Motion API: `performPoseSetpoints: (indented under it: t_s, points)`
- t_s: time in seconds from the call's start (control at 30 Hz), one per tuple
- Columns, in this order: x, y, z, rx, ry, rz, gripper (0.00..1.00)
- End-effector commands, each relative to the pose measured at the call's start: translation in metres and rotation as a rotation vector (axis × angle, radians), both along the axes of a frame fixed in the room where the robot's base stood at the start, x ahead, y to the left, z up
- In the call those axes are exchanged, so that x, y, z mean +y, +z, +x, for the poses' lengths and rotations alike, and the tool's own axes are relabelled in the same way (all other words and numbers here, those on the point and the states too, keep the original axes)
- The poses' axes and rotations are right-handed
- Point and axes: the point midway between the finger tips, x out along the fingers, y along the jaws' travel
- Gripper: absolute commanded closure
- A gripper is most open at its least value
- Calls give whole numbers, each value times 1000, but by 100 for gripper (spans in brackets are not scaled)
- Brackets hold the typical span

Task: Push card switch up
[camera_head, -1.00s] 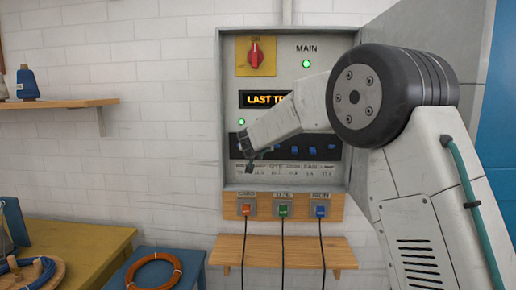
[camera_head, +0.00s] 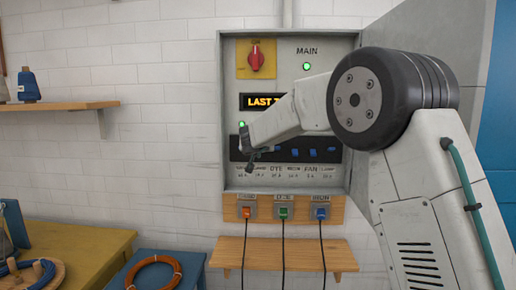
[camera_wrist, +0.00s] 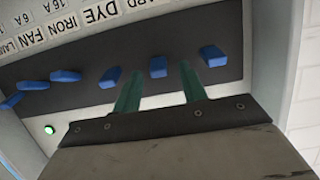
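A row of blue switches sits on a dark strip inside the open panel box. In the wrist view, which is roughly upside down, a blue switch (camera_wrist: 158,67) lies between my fingertips. By label order it appears to be the card switch, but its label, ending in "ARD" (camera_wrist: 135,5), is partly cut off. My gripper (camera_wrist: 163,69) is open, its two green fingers either side of that switch; contact cannot be told. In the head view my gripper (camera_head: 252,158) is at the left end of the strip and hides the leftmost switches. Switch tilt is unclear.
The panel box (camera_head: 227,100) has a red rotary knob (camera_head: 256,58), lit display (camera_head: 262,101) and green lamps. Neighbouring blue switches stand close on both sides (camera_wrist: 213,56) (camera_wrist: 110,78). Plugs with cords hang below, above a wooden shelf (camera_head: 283,255). A coil (camera_head: 154,272) lies lower left.

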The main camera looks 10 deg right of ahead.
Motion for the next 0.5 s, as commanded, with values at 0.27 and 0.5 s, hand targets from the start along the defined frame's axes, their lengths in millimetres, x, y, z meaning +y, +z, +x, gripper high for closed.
performPoseSetpoints:
  t_s: [0.27, 0.5]
  points:
    - [5, 7, -15, -2, 0, 0, 58]
    - [17, 20, -52, -2, 1, 1, 58]
